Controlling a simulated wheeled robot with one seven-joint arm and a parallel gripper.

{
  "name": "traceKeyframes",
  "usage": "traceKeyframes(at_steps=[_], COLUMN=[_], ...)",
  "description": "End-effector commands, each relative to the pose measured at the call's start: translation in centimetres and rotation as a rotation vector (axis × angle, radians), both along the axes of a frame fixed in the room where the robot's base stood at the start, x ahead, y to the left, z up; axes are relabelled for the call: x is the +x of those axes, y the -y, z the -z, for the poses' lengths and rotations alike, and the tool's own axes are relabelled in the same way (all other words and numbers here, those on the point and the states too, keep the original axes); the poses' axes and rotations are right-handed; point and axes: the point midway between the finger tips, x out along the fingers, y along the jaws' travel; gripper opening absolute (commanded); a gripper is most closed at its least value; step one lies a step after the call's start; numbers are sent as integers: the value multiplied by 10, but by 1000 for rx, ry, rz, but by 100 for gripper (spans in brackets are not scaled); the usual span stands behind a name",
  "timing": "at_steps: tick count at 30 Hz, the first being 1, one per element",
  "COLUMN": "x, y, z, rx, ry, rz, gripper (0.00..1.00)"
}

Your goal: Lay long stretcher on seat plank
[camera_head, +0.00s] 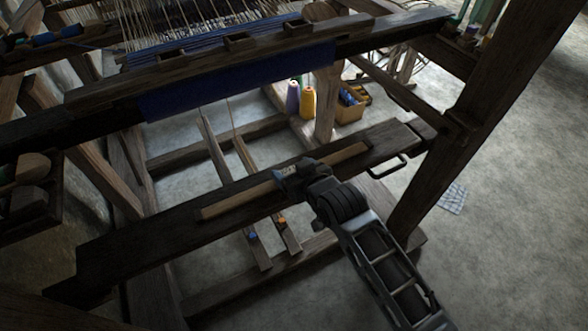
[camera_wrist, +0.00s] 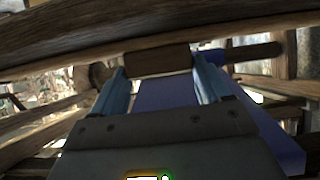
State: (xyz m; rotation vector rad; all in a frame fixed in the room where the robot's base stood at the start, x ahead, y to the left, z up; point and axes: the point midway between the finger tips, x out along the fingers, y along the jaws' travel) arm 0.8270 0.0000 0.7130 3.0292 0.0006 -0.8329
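The seat plank (camera_head: 124,248) is a broad dark board that runs from lower left to upper right in the head view. The long stretcher (camera_head: 237,199), a thin lighter-brown bar, shows along the top of the plank, roughly lined up with it. My gripper (camera_head: 283,178) is at the stretcher's middle and hides part of it. The stretcher shows on both sides of it. In the wrist view, the fingers (camera_wrist: 160,78) stand wide apart. A brown wooden piece shows between their tips, and I cannot tell whether they touch it.
The blue cloth (camera_head: 240,80) and the loom's front beam (camera_head: 200,72) are above and beyond the plank. Treadles (camera_head: 252,245) lie below it. A dark handle (camera_head: 388,168) sticks out near its right end. Thread cones (camera_head: 307,102) and a small box (camera_head: 350,110) stand behind. Open floor is at right.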

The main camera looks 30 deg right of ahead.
Motion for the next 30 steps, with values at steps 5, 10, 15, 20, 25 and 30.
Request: traceKeyframes(at_steps=[5, 10, 15, 20, 25, 30], x=[0, 0, 0, -15, -44, -74], y=[0, 0, 0, 0, 0, 0], z=[0, 0, -3, -11, -29, -46], rx=[0, 0, 0, 0, 0, 0], ry=[0, 0, 0, -1, -1, -1], rz=[0, 0, 0, 0, 0, 0], gripper=[94, 100, 100, 100, 100, 100])
